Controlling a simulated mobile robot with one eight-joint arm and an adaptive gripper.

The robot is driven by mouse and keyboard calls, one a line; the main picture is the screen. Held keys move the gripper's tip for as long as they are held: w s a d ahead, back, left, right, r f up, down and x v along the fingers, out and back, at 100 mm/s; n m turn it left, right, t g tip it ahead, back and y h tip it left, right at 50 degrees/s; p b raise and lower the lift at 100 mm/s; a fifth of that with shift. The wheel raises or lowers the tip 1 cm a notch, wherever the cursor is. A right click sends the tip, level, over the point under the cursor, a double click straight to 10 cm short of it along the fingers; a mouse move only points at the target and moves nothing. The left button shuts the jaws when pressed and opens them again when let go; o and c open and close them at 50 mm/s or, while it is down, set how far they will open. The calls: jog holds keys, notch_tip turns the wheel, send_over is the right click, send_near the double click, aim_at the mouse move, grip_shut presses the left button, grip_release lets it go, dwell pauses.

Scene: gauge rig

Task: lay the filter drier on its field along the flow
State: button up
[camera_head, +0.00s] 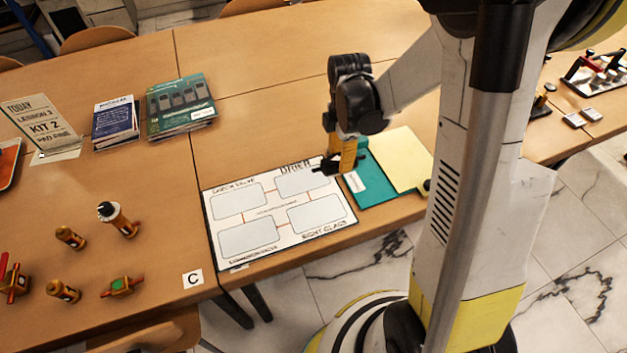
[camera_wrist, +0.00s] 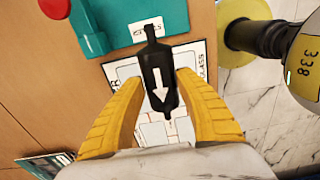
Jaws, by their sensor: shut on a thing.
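The filter drier (camera_wrist: 153,68) is a dark bottle-shaped part with narrow ends and a white arrow, which points down in the wrist view. My gripper (camera_wrist: 160,90) is shut on it with yellow fingers on both sides. In the head view, my gripper (camera_head: 331,167) is over the right edge of the white mat (camera_head: 262,210), by its top-right field (camera_head: 300,184) marked DRIER. The drier (camera_head: 326,166) shows there only as a small dark shape partly hidden by the fingers. Whether it touches the mat I cannot tell.
A teal folder (camera_head: 366,186) and yellow sheet (camera_head: 400,160) lie right of the mat. Books (camera_head: 180,105) and a lesson sign (camera_head: 40,125) are farther back.

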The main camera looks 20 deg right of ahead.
jog(key=shift+w+d+f, duration=0.15)
jog(key=shift+f, duration=0.05)
jog(key=w+a+f+b, duration=0.1)
jog(key=w+a+f, duration=0.1)
jog(key=w+a+f+b, duration=0.2)
jog(key=w+a, duration=0.1)
jog(key=w+a+f+b, duration=0.1)
jog(key=w+a+f, duration=0.1)
jog(key=a, duration=0.1)
jog(key=shift+w+f, duration=0.3)
jog(key=shift+f, duration=0.05)
jog(key=shift+a+f, duration=0.15)
jog(key=shift+f+b, duration=1.2)
jog(key=shift+f, duration=0.6)
jog(key=shift+f, duration=0.1)
jog(key=shift+f, duration=0.15)
jog(key=o, duration=1.3)
